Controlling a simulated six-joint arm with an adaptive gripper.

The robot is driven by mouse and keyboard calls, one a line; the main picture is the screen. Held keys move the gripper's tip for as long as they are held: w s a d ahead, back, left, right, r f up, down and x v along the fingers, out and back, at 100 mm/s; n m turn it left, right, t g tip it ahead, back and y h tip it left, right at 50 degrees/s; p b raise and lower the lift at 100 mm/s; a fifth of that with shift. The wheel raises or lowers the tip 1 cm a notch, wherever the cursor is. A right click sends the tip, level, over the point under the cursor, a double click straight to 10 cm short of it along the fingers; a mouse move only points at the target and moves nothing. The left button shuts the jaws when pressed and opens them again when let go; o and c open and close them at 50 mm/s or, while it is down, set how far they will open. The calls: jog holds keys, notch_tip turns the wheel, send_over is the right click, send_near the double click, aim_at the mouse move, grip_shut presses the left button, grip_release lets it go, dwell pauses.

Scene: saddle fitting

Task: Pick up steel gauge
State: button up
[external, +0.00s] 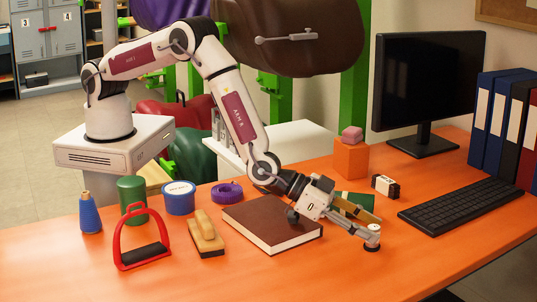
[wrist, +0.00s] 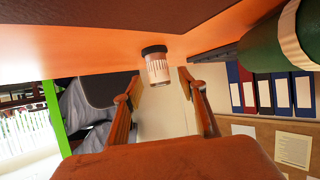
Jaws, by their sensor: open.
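A small pale, silvery cylinder with a dark foot (external: 372,237) stands upright on the orange table, right of the brown book; it best fits the steel gauge. In the wrist view this cylinder (wrist: 158,68) shows dark line markings and hangs upside down, since that view is inverted. My gripper (external: 366,226) is low over the table, tilted, its fingertips close to the cylinder. In the wrist view my gripper (wrist: 160,92) has its two fingers spread, with the cylinder between and just beyond the tips. Contact cannot be told.
A brown book (external: 272,222) lies under my wrist. A green cylinder (wrist: 262,45) is close beside the fingers. A black and white block (external: 385,186), an orange cube (external: 351,158) and a keyboard (external: 455,205) are near. The front right table is clear.

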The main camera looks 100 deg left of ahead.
grip_shut()
jog(key=shift+r, duration=0.1)
notch_tip(320, 180, up, 10)
dwell(1.0)
dwell(0.4)
